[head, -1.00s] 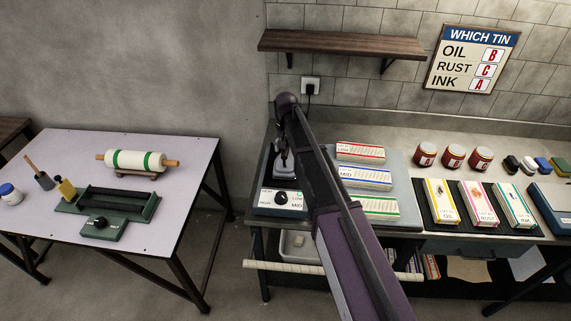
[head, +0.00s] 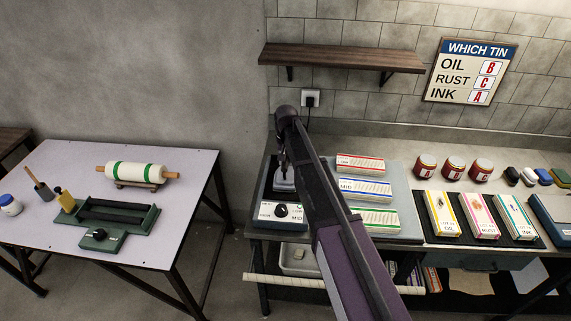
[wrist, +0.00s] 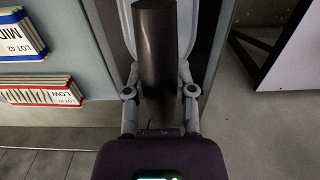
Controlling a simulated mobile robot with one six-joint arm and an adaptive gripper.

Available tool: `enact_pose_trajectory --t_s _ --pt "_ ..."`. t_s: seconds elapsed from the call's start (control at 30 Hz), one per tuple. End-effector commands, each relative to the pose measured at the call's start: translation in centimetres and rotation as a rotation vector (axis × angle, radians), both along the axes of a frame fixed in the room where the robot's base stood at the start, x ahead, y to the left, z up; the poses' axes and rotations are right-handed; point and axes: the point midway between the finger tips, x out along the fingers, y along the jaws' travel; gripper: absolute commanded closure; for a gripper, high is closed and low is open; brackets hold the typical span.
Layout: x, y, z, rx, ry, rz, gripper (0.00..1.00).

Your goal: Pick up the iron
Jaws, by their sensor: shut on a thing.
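The iron (head: 285,184) sits low at its station on the left end of the bench, behind a white control panel (head: 281,211) with a dark dial. My gripper (head: 283,161) reaches down over it from above. In the wrist view, the iron's dark cylindrical handle (wrist: 155,50) lies between the two grey fingers, and my gripper (wrist: 158,88) is shut on it. The iron's pale body shows partly around the handle. My arm covers part of the bench to the right. I cannot tell whether the iron is clear of its station.
Lot-labelled stacks, one marked MID (head: 364,189), lie close to the right of the iron. A wooden shelf (head: 340,57) and a socket (head: 310,98) are on the wall above. A separate table (head: 180,218) with a roller stands left, across a gap.

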Motion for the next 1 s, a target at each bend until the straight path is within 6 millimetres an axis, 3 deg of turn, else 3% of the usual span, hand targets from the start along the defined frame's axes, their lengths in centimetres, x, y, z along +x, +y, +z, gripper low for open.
enact_pose_trajectory --t_s 0.8,1.0 --pt "0.0 0.0 4.4 0.000 0.000 0.000 1.00" --pt "-3.0 -0.7 4.3 0.000 0.000 0.000 1.00"
